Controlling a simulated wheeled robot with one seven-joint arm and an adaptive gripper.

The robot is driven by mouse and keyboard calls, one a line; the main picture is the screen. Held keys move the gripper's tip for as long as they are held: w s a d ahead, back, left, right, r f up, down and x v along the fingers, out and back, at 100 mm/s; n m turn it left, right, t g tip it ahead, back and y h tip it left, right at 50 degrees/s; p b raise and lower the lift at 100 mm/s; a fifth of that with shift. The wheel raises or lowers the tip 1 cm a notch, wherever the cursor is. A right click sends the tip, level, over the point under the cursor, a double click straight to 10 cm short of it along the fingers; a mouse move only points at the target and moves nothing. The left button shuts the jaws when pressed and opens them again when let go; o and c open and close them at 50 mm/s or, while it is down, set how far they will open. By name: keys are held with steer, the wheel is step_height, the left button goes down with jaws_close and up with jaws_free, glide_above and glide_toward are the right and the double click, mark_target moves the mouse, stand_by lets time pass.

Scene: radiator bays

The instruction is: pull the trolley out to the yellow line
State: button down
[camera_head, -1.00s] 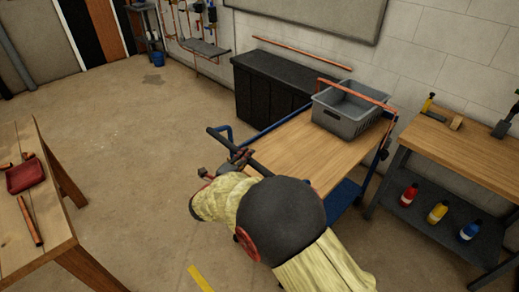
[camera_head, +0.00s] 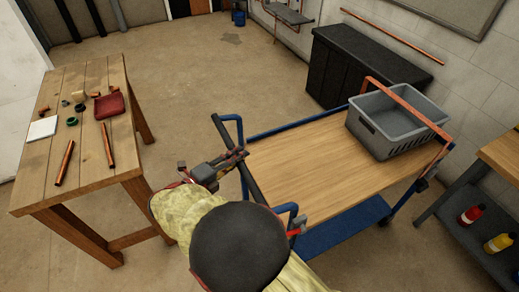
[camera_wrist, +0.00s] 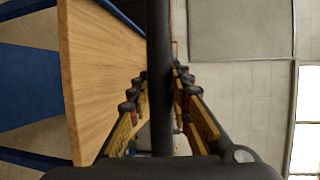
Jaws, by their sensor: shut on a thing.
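The trolley has a wooden top (camera_head: 300,175), a blue frame and a blue lower shelf (camera_head: 345,232). Its dark push bar (camera_head: 221,131) is at its left end. My gripper (camera_head: 236,157) is shut on this bar. In the wrist view, the bar (camera_wrist: 159,60) runs upright between the fingers of my gripper (camera_wrist: 160,85), with the trolley's wooden top (camera_wrist: 95,70) on the left. A grey basket (camera_head: 385,140) stands on the trolley's far right end. My arm hides the near left corner. The yellow line does not show in either current view.
A wooden workbench (camera_head: 85,165) with copper pipes and a red tray (camera_head: 110,105) stands left, with a floor gap before the trolley. A black cabinet (camera_head: 350,75) stands behind the trolley by the wall. Another bench with bottles on its shelf (camera_head: 500,265) is at the right.

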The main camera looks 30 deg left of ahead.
steer(key=s+a, duration=0.4)
steer(key=s, duration=0.2)
steer(key=shift+a+f, duration=0.2)
steer(key=shift+a, duration=0.1)
steer(key=shift+s, duration=0.1)
steer(key=c, duration=2.1)
jaws_free()
steer(key=shift+o, duration=1.4)
steer(key=shift+s+a, duration=0.15)
steer(key=shift+a, duration=0.05)
steer(key=shift+o, duration=1)
steer(key=shift+r, duration=0.1)
